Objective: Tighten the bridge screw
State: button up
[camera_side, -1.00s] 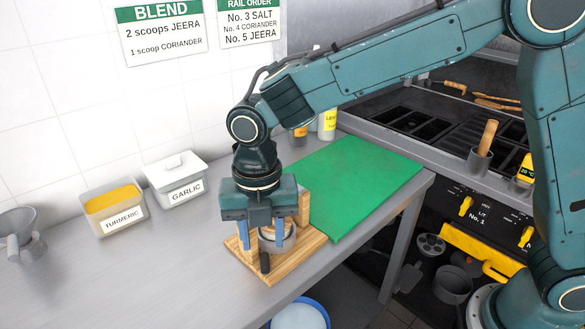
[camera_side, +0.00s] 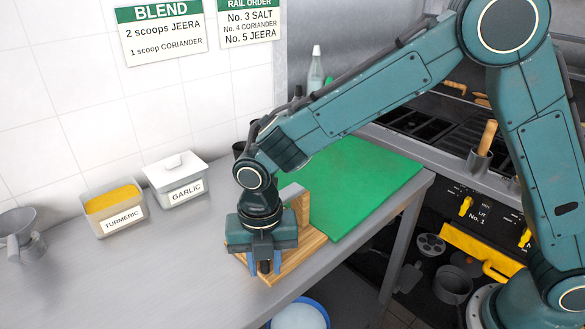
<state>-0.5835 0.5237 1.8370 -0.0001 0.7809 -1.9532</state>
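My gripper (camera_side: 263,266) points down over the front left part of a wooden board (camera_side: 300,254) on the steel counter. Its two blue fingers show below the teal gripper body. A dark upright piece (camera_side: 265,267) shows between them, and I cannot tell whether the fingers touch it. A wooden upright block (camera_side: 302,206) stands at the back of the board, with a grey bar (camera_side: 291,191) beside its top. The gripper body hides the middle of the board. I cannot make out the bridge screw.
A green mat (camera_side: 362,180) lies to the right. A turmeric tub (camera_side: 113,211) and a lidded garlic tub (camera_side: 174,181) stand by the wall at left. A metal vessel (camera_side: 22,240) stands at far left. A blue-rimmed bucket (camera_side: 301,314) is below the counter's front edge.

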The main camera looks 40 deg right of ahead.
grip_shut()
jog(key=shift+w+a+m, duration=0.1)
jog(key=shift+m, duration=0.6)
jog(key=shift+o, duration=1.8)
grip_release()
jog(key=shift+r, duration=0.1)
